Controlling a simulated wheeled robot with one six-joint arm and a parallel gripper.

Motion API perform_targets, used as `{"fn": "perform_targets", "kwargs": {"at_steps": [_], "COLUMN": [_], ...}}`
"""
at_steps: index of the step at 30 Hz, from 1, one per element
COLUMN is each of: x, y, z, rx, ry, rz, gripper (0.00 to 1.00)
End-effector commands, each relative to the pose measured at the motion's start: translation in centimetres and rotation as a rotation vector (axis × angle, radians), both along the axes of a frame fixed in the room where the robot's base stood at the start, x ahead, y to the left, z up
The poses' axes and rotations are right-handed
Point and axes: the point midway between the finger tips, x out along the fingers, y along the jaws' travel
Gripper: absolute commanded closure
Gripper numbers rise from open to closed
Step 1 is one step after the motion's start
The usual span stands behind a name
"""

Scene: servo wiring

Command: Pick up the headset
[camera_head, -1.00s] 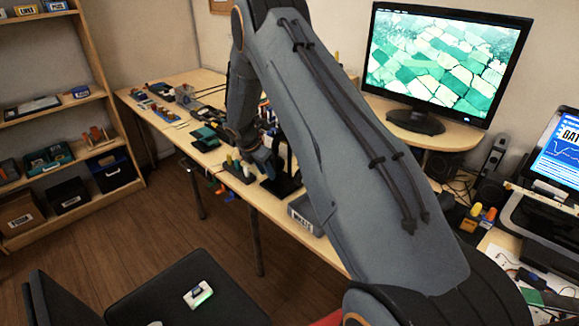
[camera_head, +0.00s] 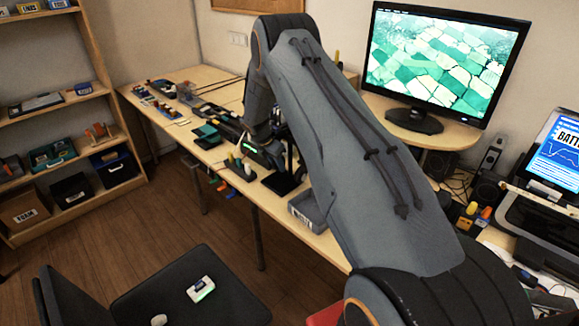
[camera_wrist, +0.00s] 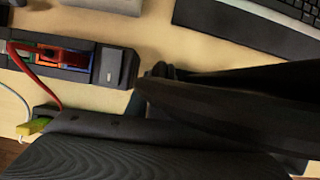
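A black upright stand (camera_head: 284,183) stands on the long desk, just right of the end of my arm. I cannot clearly make out the headset on it, because my arm covers that area. In the wrist view, large dark shapes fill the lower and right parts: a black bar (camera_wrist: 225,105) and a finely ribbed dark surface (camera_wrist: 120,158). I cannot tell whether these are headset, stand or gripper parts. My gripper is low over the desk beside the stand, mostly hidden behind my own arm; its fingertips cannot be made out.
A black device with red and orange parts (camera_wrist: 65,60) lies close by, with a red cable. A keyboard (camera_wrist: 290,12) is at the upper right of the wrist view. A grey bin (camera_head: 308,211) sits by the desk's front edge. A monitor (camera_head: 445,60) stands behind my arm.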

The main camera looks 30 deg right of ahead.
Motion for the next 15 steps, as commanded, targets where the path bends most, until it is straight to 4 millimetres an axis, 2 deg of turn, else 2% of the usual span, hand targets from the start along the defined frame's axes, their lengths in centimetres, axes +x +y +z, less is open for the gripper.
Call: {"fn": "perform_targets", "kwargs": {"at_steps": [1, 3, 15], "x": [0.0, -0.01, 0.07], "y": [0.0, 0.01, 0.01], "z": [0.01, 0.01, 0.37], "rx": [0.0, 0.0, 0.0], "ry": [0.0, 0.0, -0.002], "rz": [0.0, 0.0, -0.001], "gripper": [0.91, 1.0, 1.0]}}
